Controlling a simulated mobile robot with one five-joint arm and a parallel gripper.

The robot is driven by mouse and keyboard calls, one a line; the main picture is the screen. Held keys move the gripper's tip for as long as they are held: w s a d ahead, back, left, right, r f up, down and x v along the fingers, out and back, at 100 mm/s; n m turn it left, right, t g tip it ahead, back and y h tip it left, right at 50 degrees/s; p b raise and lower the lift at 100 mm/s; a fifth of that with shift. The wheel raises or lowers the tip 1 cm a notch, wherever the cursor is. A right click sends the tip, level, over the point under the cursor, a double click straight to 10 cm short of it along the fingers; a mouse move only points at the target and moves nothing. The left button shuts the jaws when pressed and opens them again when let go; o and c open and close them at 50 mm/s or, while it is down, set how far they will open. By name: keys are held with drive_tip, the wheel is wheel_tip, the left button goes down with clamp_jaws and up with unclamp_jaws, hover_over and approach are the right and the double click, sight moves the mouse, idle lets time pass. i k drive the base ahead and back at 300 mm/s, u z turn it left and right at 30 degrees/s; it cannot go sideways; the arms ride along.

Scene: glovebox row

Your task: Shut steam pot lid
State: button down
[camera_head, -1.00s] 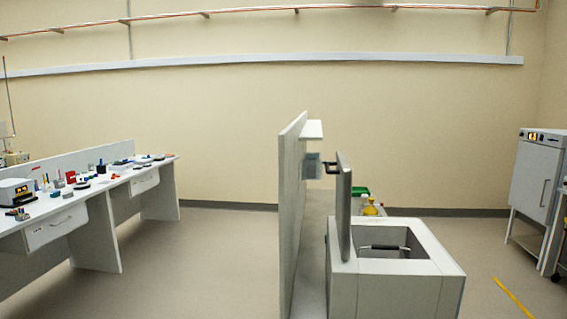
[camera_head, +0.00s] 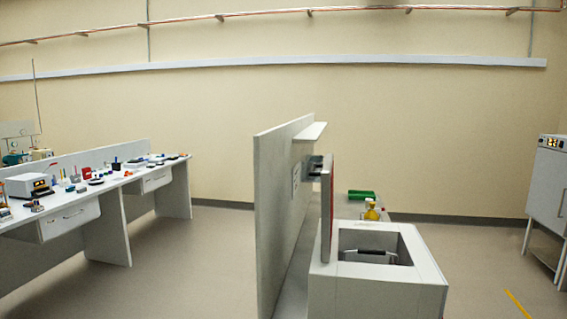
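The steam pot appears to be the white box (camera_head: 376,291) at the lower right of centre. Its top opening shows a dark handle or bar (camera_head: 372,251) inside; what lies below it is hard to make out. The lid (camera_head: 327,208) stands upright at the left edge of the opening, seen nearly edge-on, with a reddish tint. A dark handle (camera_head: 314,168) sticks out to the left from its upper part. My gripper is not in view.
A tall grey partition (camera_head: 275,215) with a small shelf (camera_head: 311,132) stands close left of the pot. A green tray (camera_head: 361,195) and a yellow bottle (camera_head: 371,212) are behind it. A cluttered bench (camera_head: 112,188) is far left, a white cabinet (camera_head: 548,180) far right. Floor between is clear.

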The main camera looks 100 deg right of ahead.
sight(327, 174)
drive_tip(key=k, duration=1.95)
drive_tip(key=z, duration=0.6)
